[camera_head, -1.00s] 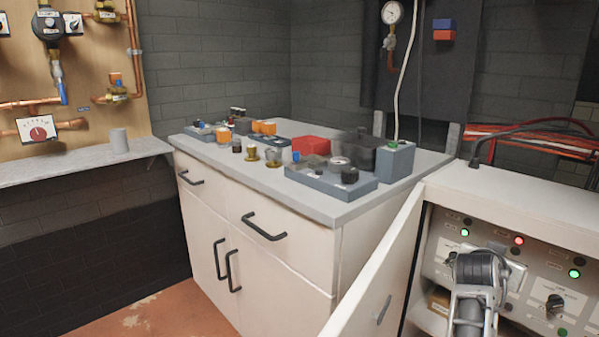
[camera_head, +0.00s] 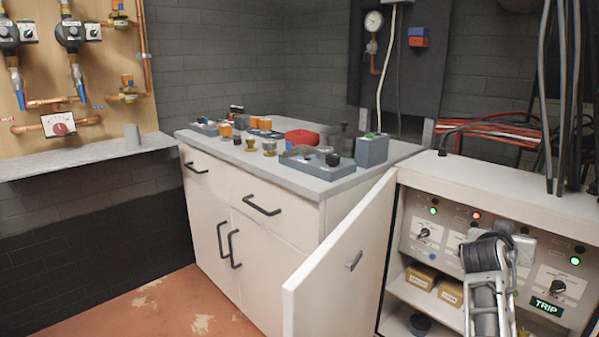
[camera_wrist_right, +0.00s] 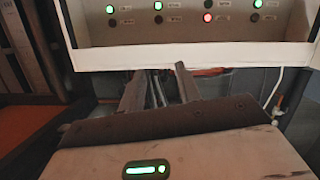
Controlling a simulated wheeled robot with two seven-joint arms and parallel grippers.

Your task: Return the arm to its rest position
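My right arm (camera_head: 488,285) comes up from the bottom right of the head view, in front of the control panel (camera_head: 455,243). Its gripper fingers cannot be made out there. In the right wrist view my right gripper (camera_wrist_right: 160,80) shows two dark fingers standing apart with nothing between them. The panel with green and red lights (camera_wrist_right: 207,17) lies beyond the fingertips, and cables hang behind them. My left arm and gripper are not in view.
An open cabinet door (camera_head: 335,265) stands left of my right arm. A white cabinet (camera_head: 285,238) carries several small parts and a grey box (camera_head: 372,150). Dark cables (camera_head: 562,90) hang at the upper right. Open floor (camera_head: 170,310) lies at the lower left.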

